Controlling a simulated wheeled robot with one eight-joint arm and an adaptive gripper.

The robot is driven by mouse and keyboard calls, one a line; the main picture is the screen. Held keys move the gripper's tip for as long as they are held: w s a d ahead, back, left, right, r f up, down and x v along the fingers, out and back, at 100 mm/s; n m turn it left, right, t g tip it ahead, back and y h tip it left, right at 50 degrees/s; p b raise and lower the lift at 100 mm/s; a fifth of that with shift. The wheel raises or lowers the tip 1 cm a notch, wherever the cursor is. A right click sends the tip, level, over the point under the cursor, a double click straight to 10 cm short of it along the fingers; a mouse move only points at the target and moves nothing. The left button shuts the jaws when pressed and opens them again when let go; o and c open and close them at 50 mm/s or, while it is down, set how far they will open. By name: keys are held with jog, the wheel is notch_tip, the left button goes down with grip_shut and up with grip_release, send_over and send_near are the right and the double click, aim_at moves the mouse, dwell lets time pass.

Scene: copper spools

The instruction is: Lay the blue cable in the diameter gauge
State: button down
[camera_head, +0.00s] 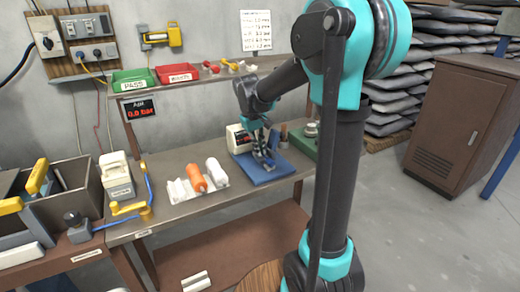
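My gripper (264,162) points down over a blue mat (277,174) on the right part of the bench. It is small and dark here, and I cannot tell whether its fingers are open or hold anything. A white instrument with a dark face (239,139) stands at the mat's back left, partly behind my gripper; it may be the diameter gauge. A thin blue bent piece (149,184) stands at the bench's left end beside a white boxy device (116,176). I cannot tell whether this piece is the blue cable.
Orange (195,178) and white (216,172) spools lie on a pale rack mid-bench. A green bin (133,80) and a red bin (177,73) sit on the shelf above. A green box (303,144) is right of the mat. A brown cabinet (462,120) stands at right.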

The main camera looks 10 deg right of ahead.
jog(key=shift+f, duration=0.15)
jog(key=c, duration=2.2)
grip_release()
jog(key=o, duration=0.6)
jog(key=shift+c, duration=0.2)
notch_tip(320, 180, up, 12)
jog(key=a, duration=0.2)
jog(key=shift+s+a, duration=0.15)
jog(key=shift+s, duration=0.2)
jog(key=shift+f, duration=0.15)
